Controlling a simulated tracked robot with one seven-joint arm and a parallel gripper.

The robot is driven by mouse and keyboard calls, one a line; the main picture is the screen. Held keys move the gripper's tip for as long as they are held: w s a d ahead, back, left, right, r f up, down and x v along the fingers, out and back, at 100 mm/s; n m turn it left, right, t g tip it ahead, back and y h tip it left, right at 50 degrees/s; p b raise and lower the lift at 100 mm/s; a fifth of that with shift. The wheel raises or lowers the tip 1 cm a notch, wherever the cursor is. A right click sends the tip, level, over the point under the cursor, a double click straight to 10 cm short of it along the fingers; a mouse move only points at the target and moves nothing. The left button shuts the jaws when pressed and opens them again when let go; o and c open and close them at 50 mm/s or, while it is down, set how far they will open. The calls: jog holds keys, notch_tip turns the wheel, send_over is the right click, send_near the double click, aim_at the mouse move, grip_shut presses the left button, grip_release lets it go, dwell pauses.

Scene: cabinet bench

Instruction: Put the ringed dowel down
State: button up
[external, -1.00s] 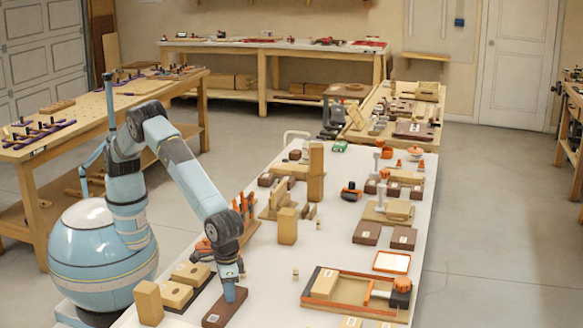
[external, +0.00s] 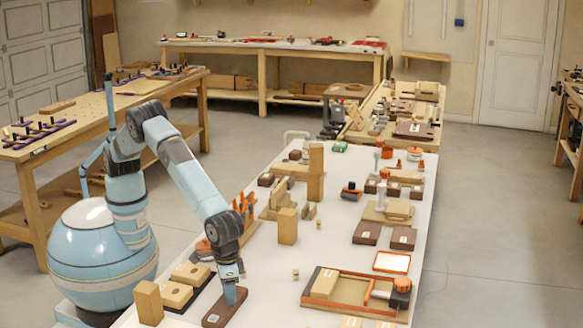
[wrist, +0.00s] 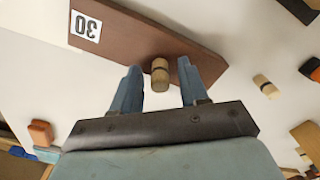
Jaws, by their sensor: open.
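The ringed dowel (wrist: 160,76) is a short pale wooden peg with a dark band, seen in the wrist view at the edge of a dark brown board marked 30 (wrist: 130,37). My gripper (wrist: 160,82) is open, with one blue finger on each side of the dowel and a visible gap to both. The dowel appears to stand on or in the board; its lower end is not clear. In the external view my gripper (external: 231,294) is low over the brown board (external: 216,317) and the dowel is hidden.
Another small banded dowel (wrist: 265,86) stands on the white bench to the right; it also shows in the external view (external: 295,273). A wooden block (external: 148,303) and light blocks (external: 176,294) are left of my gripper. An orange-edged tray (external: 340,302) lies to the right.

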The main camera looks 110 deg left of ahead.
notch_tip(320, 180, up, 11)
jog(key=s+a+r+m, duration=0.1)
jog(key=s+a+r, duration=0.2)
jog(key=a+r, duration=1.1)
jog(key=s+a+r+m+t+h, duration=0.1)
jog(key=s+a+r, duration=0.4)
jog(key=a, duration=0.3)
jog(key=s+a+r+m+t, duration=0.1)
jog(key=s+a+r, duration=0.4)
jog(key=s+a, duration=0.15)
jog(key=s+a+r+m+t, duration=0.2)
jog(key=s+a+r, duration=0.1)
jog(key=s+a, duration=0.95)
jog(key=s+a+f+m, duration=0.1)
jog(key=s+a+f, duration=0.1)
jog(key=s, duration=0.7)
jog(key=s+a+f+t+y, duration=0.1)
jog(key=s+a+f, duration=0.1)
jog(key=s, duration=0.6)
jog(key=shift+s+a+f+m+t, duration=0.3)
jog(key=shift+s+a+f+m, duration=0.1)
jog(key=shift+f, duration=0.3)
jog(key=shift+o, duration=0.6)
